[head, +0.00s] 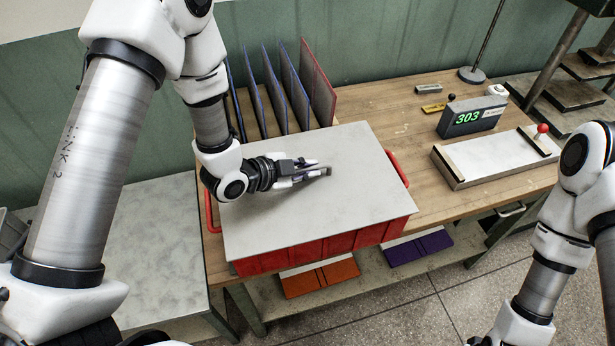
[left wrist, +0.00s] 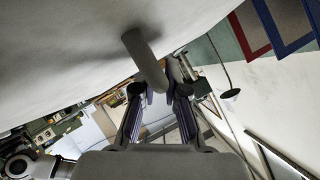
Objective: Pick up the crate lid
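The crate lid (head: 290,220) is a flat pale grey panel lying over the red crate (head: 345,241), with no clear gap seen between them. My left gripper (head: 314,172) is at this handle, reaching in from the left just above the lid. In the left wrist view the grey handle (left wrist: 146,60) comes down from the lid between the fingertips of the gripper (left wrist: 160,92), which look closed on it. My right arm shows at the lower right, but its gripper is out of frame.
Upright blue- and red-edged boards (head: 318,82) stand behind the crate. A display box reading 303 (head: 470,117) and a flat grey device with a red knob (head: 495,157) sit at the right of the wooden table (head: 415,120). Orange (head: 320,277) and purple (head: 418,247) boards lie below.

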